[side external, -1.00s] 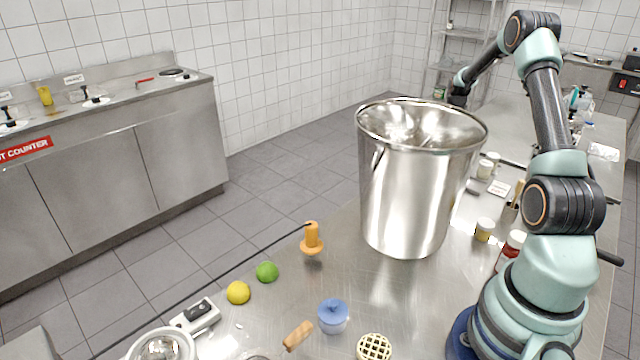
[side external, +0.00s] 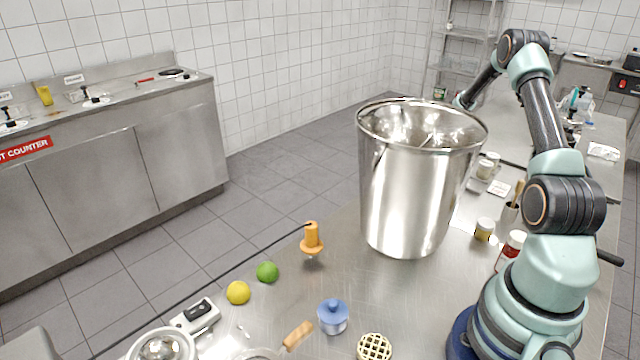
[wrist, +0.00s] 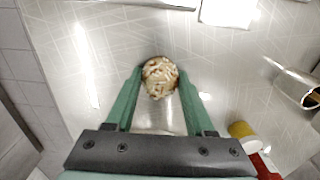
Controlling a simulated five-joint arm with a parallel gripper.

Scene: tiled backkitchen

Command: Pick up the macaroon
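The macaroon (wrist: 160,78) is a round, pale, lumpy piece with brown patches. In the wrist view it lies over the steel counter, between the tips of my gripper (wrist: 160,83). The two green fingers are apart, one on each side of it. I cannot tell whether they touch its sides. In the side external view the macaroon and my gripper are hidden behind the large steel pot.
The tall steel pot (side external: 407,200) stands on the counter in front of my gripper. In the wrist view a yellow-capped jar (wrist: 240,130) and a metal cup (wrist: 308,97) are at the right. A white card (wrist: 228,12) lies beyond.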

